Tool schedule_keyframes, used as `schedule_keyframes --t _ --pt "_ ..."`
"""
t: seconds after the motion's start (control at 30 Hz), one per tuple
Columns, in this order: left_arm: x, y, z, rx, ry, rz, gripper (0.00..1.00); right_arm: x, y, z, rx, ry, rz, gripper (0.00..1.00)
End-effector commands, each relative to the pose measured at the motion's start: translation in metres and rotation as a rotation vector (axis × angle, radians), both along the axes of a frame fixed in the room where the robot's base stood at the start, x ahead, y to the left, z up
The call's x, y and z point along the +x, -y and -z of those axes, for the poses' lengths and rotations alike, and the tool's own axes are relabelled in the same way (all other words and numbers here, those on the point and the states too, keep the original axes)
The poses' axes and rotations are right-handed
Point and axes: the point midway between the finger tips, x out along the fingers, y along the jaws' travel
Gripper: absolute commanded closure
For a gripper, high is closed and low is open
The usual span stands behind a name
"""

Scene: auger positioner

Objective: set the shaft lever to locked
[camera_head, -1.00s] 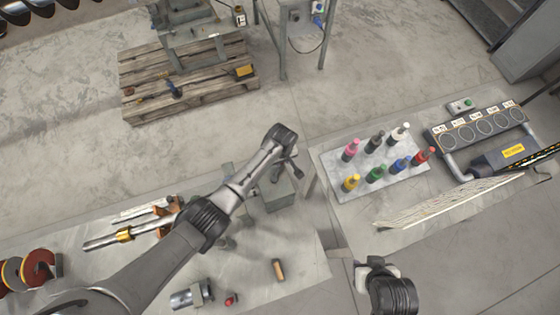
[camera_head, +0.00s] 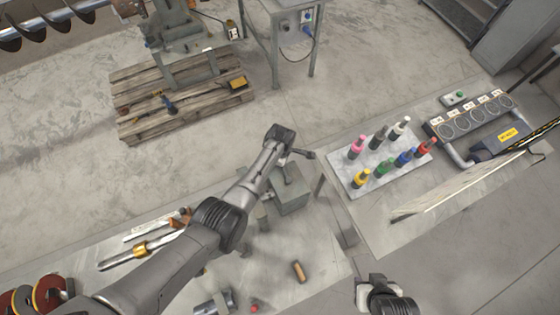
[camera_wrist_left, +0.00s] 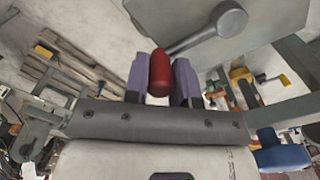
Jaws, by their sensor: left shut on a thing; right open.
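The shaft lever (camera_wrist_left: 195,41) is a grey arm with a round hub (camera_wrist_left: 229,19) and a red knob (camera_wrist_left: 159,75) in the left wrist view. It sits on a grey housing. My left gripper (camera_wrist_left: 161,80) is shut on the red knob, one finger on each side. In the head view the left arm reaches over the grey box (camera_head: 290,192) on the near table; its fingertips and the knob cannot be made out there. My right gripper (camera_head: 372,286) is open at the bottom, beside the tables, away from the lever. I see no legible lock marking.
The near table (camera_head: 325,262) holds a cylinder with a brass collar (camera_head: 140,248), discs and a small wooden-handled piece (camera_head: 299,271). Several coloured bottles (camera_head: 383,168) stand on a tray on the right table. A pallet (camera_head: 135,125) lies on the floor behind.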

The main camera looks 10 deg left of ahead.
Motion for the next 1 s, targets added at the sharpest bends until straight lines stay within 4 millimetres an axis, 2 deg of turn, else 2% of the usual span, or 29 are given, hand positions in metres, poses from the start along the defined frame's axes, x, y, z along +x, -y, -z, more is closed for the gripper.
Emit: schedule_keyframes --t 0.63,0.67,0.9,1.0 --pt "0.0009 0.0018 -0.0002 0.001 -0.001 -0.038 1.0 0.0007 0.0043 0.0007 -0.014 0.002 -0.008 0.57" --pt "0.001 0.0018 -0.0002 0.001 -0.001 -0.038 0.73 0.0006 0.0042 0.0006 -0.014 0.002 -0.008 0.57" --pt "0.001 0.0021 -0.0002 0.0 0.0 -0.037 0.5 0.0007 0.0021 0.0007 -0.006 0.002 -0.003 0.57" --pt "0.0011 0.0022 -0.0002 0.0 0.0 -0.037 0.5 0.0008 0.0015 0.0006 -0.005 0.002 -0.002 0.57"
